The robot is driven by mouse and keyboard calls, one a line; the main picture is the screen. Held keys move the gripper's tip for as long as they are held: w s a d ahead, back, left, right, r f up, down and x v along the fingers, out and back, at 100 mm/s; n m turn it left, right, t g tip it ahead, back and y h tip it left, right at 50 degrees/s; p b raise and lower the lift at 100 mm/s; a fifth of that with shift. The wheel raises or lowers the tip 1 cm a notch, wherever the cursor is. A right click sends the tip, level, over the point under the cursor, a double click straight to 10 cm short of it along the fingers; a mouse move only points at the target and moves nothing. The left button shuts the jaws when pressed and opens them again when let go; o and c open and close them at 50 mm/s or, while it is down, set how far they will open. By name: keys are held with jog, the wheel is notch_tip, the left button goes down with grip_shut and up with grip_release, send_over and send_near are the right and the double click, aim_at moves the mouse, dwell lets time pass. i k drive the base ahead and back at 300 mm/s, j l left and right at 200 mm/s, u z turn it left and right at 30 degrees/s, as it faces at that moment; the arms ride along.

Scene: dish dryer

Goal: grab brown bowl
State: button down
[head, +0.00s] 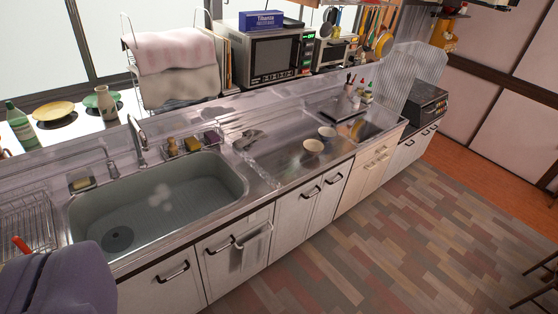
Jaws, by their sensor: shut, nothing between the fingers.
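Two small bowls stand close together on the steel counter (275,160) to the right of the sink. The nearer bowl (313,146) looks cream to tan. The farther bowl (327,132) looks tan inside with a bluish-grey outside. Both are small in the head view, and I cannot tell for sure which is the brown one. Neither is touched by anything of mine. My gripper's fingers do not show in this view. A purple-grey rounded shape fills the lower left corner, and I cannot tell what it is.
The sink (155,200) is left of the bowls, with a dish rack (28,222) at far left. A microwave (272,57) and a towel-covered rack (176,65) stand behind. A dark oven (426,103) is at far right. The patterned floor (400,235) before the cabinets is clear.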

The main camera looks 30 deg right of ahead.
aim_at(313, 148)
jog(key=i+l, duration=0.5)
jog(key=l, duration=0.15)
jog(key=i+l, duration=0.5)
jog(key=l, duration=0.2)
jog(key=i+l, duration=0.5)
jog(key=l, duration=0.15)
jog(key=i+l, duration=0.45)
jog(key=l, duration=0.25)
jog(key=i+l, duration=0.5)
jog(key=l, duration=0.15)
jog(key=i+l, duration=0.5)
jog(key=l, duration=0.15)
